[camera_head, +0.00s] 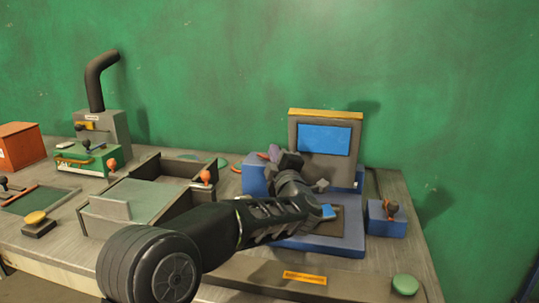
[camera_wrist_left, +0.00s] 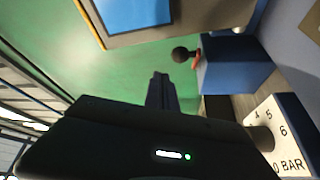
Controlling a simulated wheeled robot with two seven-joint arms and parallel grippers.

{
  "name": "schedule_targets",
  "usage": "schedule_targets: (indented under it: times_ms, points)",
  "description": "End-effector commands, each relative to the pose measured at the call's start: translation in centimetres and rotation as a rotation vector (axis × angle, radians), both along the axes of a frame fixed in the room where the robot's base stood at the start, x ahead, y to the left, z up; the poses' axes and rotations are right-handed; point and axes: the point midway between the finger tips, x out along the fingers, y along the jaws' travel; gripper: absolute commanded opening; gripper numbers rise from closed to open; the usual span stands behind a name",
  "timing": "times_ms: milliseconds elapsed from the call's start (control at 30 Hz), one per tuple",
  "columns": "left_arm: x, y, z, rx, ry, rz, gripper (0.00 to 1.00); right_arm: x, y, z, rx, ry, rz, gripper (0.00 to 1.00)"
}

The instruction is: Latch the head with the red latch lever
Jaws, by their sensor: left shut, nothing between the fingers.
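A grey upright panel with a blue screen (camera_head: 325,138) and a yellow top edge stands on a blue base (camera_head: 320,243) near the wall. The same screen shows at the top of the left wrist view (camera_wrist_left: 133,12). My left gripper (camera_head: 320,186) is shut and empty in front of this panel; its fingers also show in the left wrist view (camera_wrist_left: 160,78). A small reddish part (camera_head: 273,152) sits by a blue block left of the panel, partly hidden by my gripper; I cannot tell whether it is the red latch lever. My right gripper is not in view.
A white gauge face (camera_wrist_left: 283,138) is close below. A grey open bin (camera_head: 130,210) and green machine (camera_head: 85,158) stand at left. A green button (camera_head: 405,284) sits at front right.

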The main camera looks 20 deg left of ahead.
Motion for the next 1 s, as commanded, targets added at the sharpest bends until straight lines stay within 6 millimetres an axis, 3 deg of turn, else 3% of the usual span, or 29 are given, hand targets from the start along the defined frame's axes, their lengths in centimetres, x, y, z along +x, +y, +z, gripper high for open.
schedule_targets:
  times_ms: [200,367,800,1000]
  points:
    - [-1.0,-4.0,-0.7,0.000,0.003,0.006,0.00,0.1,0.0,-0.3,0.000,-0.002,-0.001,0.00]
    - [-1.4,-5.5,-0.9,0.001,0.002,0.009,0.00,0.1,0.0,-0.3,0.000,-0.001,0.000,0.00]
    - [-1.5,-5.8,-0.8,0.001,0.002,0.012,0.00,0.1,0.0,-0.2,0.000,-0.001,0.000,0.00]
    - [-1.5,-5.8,2.1,0.000,0.000,0.013,0.00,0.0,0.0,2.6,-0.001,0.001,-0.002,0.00]
